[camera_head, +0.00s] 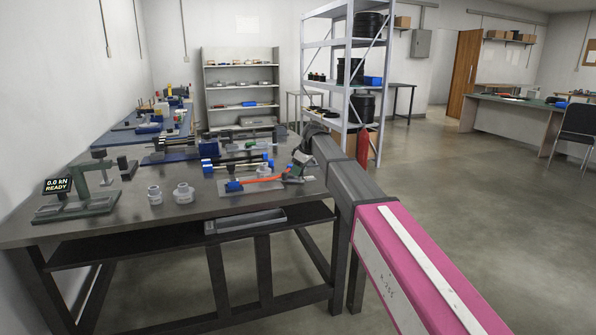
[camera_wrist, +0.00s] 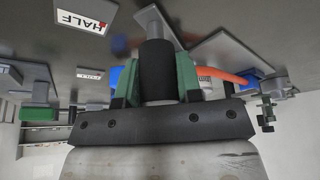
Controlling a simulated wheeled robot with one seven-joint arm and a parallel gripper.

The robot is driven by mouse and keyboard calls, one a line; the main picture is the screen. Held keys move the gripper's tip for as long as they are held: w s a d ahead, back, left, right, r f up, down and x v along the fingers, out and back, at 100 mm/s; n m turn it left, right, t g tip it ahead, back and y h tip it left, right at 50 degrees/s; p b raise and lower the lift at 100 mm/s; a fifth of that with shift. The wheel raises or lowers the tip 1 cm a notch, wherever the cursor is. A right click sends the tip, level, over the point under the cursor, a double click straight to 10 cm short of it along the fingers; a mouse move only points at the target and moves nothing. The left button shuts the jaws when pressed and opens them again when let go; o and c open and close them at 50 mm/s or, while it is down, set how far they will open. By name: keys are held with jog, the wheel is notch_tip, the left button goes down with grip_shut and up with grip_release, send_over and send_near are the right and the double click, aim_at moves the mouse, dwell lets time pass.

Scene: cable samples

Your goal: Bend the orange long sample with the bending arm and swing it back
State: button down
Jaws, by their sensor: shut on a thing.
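The orange long sample (camera_head: 262,180) lies over a flat plate on the table, with a blue clamp (camera_head: 234,186) at its left end. It also shows in the wrist view as an orange length (camera_wrist: 225,76) to the right of my fingers. My gripper (camera_head: 295,173) is at the right end of this fixture. In the wrist view, its green fingers are shut on the black cylindrical handle (camera_wrist: 156,65). A grey bar, seemingly the bending arm (camera_wrist: 153,22), runs from behind the handle. The head view is too small to show the handle, and my gripper hides part of the sample's right end.
A white HALF label (camera_wrist: 81,22) shows in the wrist view. A press with a READY display (camera_head: 58,186) stands at the table's left. Blue-ended rigs (camera_head: 210,167) crowd behind. The table's front centre (camera_head: 150,225) is clear.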

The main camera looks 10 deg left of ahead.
jog(key=c, duration=0.8)
grip_release()
jog(key=v, duration=1)
jog(key=shift+d+r, duration=0.2)
jog(key=shift+r, duration=0.2)
